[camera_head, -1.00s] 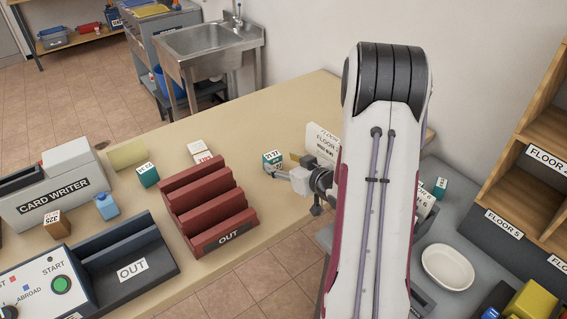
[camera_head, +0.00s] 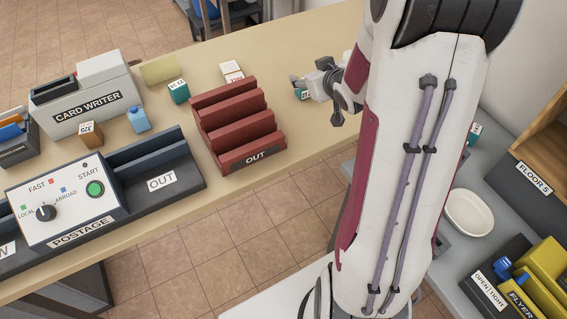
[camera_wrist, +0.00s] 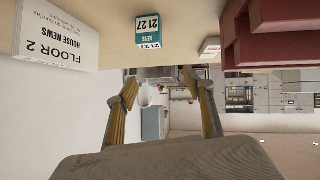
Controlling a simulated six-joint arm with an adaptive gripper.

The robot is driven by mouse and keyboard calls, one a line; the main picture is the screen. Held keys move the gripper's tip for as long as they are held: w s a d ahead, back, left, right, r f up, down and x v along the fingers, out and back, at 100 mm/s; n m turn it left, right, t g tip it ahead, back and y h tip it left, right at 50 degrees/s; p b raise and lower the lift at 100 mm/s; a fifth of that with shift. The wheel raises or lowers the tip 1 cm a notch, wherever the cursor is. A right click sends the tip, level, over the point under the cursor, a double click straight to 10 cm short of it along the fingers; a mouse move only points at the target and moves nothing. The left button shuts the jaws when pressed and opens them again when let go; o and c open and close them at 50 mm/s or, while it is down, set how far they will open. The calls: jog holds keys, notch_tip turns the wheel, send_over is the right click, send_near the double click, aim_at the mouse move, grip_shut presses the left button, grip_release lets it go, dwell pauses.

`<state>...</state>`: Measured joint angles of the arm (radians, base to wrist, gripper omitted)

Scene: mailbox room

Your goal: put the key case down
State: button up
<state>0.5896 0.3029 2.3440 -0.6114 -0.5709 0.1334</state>
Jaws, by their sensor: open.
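A teal and white key case (camera_head: 300,93) marked with numbers sits on the beige counter (camera_head: 285,55), partly hidden by my gripper in the head view. In the wrist view the key case (camera_wrist: 150,30) shows its KEYS 21-27 label and rests on the counter surface at the top of the picture. My gripper (camera_wrist: 160,82) is open, its two yellowish fingers apart with nothing between them. The key case lies outside the fingers, and no contact shows. My gripper also shows in the head view (camera_head: 318,86), where its fingertips are hard to make out.
A red OUT rack (camera_head: 240,125) stands left of my gripper. Another teal box (camera_head: 179,92) and a white box (camera_head: 232,72) stand near it. A white FLOOR 2 notice block (camera_wrist: 58,35) is close to the key case. Bare counter lies behind my gripper.

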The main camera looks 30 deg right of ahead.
jog(key=s+a+r+g+h, duration=0.1)
jog(key=s+a+r+g, duration=0.1)
jog(key=s+a+r, duration=0.4)
jog(key=s+a+r+g+y, duration=0.1)
jog(key=s+a+r+g, duration=0.1)
jog(key=s+a, duration=0.7)
jog(key=s+a+r+g+y, duration=0.1)
jog(key=s+a+r+y, duration=0.1)
jog(key=s+a, duration=0.7)
jog(key=s+r, duration=0.1)
jog(key=s, duration=0.3)
jog(key=shift+s+g, duration=0.3)
jog(key=shift+g, duration=0.1)
jog(key=shift+o, duration=0.6)
jog(key=shift+r, duration=0.1)
